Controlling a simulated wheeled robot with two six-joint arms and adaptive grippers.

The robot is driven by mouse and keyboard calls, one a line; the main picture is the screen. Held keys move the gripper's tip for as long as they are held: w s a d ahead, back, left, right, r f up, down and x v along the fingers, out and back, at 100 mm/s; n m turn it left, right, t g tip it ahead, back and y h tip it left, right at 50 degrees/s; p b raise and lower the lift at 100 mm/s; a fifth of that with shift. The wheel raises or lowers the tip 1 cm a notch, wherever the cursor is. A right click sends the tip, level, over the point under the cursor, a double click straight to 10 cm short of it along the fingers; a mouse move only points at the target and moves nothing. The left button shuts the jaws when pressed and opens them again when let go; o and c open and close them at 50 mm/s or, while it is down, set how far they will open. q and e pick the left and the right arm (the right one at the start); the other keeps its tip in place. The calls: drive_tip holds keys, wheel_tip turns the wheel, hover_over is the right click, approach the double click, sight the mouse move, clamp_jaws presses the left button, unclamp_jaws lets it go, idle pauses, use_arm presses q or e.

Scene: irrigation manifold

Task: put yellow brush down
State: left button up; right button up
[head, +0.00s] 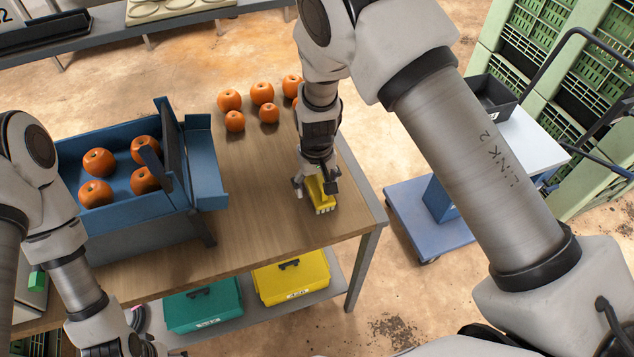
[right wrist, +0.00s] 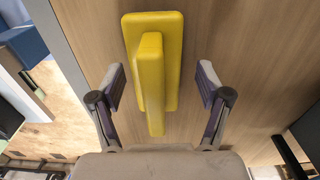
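The yellow brush (head: 321,198) rests on the wooden table (head: 262,215) near its right edge. In the right wrist view the brush (right wrist: 152,75) shows a flat yellow block with a raised handle bar. My right gripper (head: 315,187) is over it, pointing down. Its two fingers (right wrist: 161,88) stand on either side of the handle with a visible gap on both sides, so it is open. My left gripper (head: 145,345) is at the bottom left of the head view, partly cut off, and its fingers cannot be made out.
A blue sorting box (head: 120,180) with several orange fruits stands to the left. More orange fruits (head: 262,93) lie at the table's far end. Teal (head: 203,305) and yellow (head: 292,277) bins sit on the shelf below. A blue cart (head: 440,215) stands right of the table.

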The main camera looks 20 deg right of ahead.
sight(317, 176)
drive_tip(key=shift+w+d+r, duration=0.1)
wheel_tip(317, 176, up, 12)
drive_tip(key=b, duration=0.2)
drive_tip(key=shift+b, duration=0.3)
